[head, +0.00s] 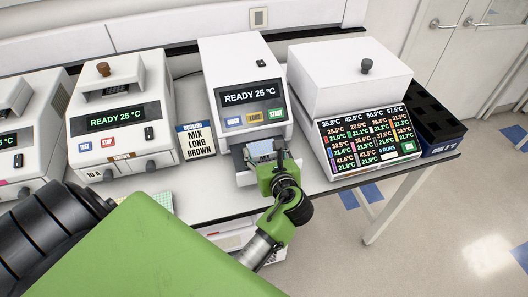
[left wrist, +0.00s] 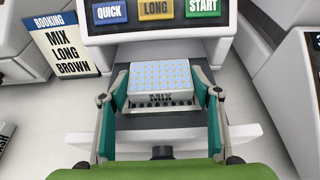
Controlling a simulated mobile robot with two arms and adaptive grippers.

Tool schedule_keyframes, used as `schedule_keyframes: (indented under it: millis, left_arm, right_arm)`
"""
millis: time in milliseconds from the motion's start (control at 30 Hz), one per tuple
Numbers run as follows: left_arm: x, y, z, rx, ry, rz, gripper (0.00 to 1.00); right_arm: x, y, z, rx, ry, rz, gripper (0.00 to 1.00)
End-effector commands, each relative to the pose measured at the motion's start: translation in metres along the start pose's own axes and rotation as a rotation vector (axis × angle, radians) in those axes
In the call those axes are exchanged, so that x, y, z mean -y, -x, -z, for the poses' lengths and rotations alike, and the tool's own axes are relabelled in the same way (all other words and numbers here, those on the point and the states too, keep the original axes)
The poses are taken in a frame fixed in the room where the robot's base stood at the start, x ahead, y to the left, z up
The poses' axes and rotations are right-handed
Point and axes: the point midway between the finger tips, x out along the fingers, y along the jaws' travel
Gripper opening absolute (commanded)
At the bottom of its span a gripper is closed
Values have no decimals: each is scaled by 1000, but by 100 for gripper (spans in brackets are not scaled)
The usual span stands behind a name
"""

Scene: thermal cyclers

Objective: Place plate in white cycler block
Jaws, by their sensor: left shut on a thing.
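In the head view my left gripper (head: 267,163) is at the front of the middle white cycler (head: 233,52), which reads READY 25 °C. The plate is over or on that cycler's dark block (left wrist: 158,107), whose front row of holes shows. I cannot tell whether it touches the block. My right gripper is out of view.
A booking card (head: 196,139) reading MIX LONG BROWN stands left of the middle cycler. Another white cycler (head: 124,105) with a brown knob is further left. A cycler with a multi-temperature screen (head: 366,138) and a dark rack (head: 437,122) stand right.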

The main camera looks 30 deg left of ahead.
Motion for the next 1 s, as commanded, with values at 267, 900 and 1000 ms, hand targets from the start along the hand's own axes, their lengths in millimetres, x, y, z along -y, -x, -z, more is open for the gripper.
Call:
schedule_keyframes:
  millis: [267,900,1000]
  left_arm:
    - [-4,-2,24,-40,-3,-10,33]
    - [-4,0,16,-37,0,-10,77]
    - [-2,5,2,-32,2,-7,77]
  right_arm:
    - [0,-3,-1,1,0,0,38]
    - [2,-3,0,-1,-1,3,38]
    - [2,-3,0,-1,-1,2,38]
